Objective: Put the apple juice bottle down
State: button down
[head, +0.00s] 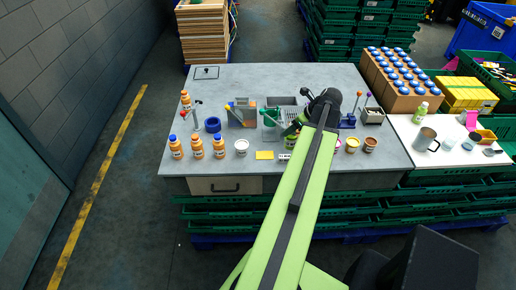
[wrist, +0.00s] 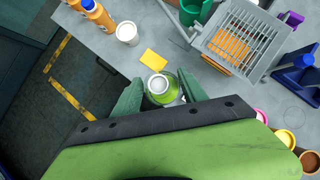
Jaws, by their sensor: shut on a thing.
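The apple juice bottle (wrist: 166,97) is green with a white cap, seen from above in the wrist view. My gripper (wrist: 160,88) is shut on it, with a green finger on each side. The bottle is over the front part of the grey table (wrist: 100,40), close to a yellow card (wrist: 152,59). I cannot tell whether its base touches the table. In the head view my arm partly hides my gripper and the bottle. A similar green bottle (head: 420,114) with a white cap stands on the white table at right.
Orange bottles with blue caps (head: 197,148) and a white cup (head: 241,147) stand left of my gripper. Behind it are a grey basket (wrist: 240,38) and a blue tool (wrist: 297,72). Small cups (head: 352,144) stand at right.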

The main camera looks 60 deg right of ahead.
jog(key=w+a+f+b, duration=0.1)
jog(key=w+f+b, duration=1)
jog(key=shift+w+a+f, duration=0.25)
jog(key=shift+w+a, duration=0.05)
jog(key=shift+w, duration=0.05)
jog(key=c, duration=0.6)
grip_release()
jog(key=shift+r, duration=0.1)
jog(key=p+v, duration=1)
jog(key=v, duration=0.2)
jog(key=shift+r, duration=0.15)
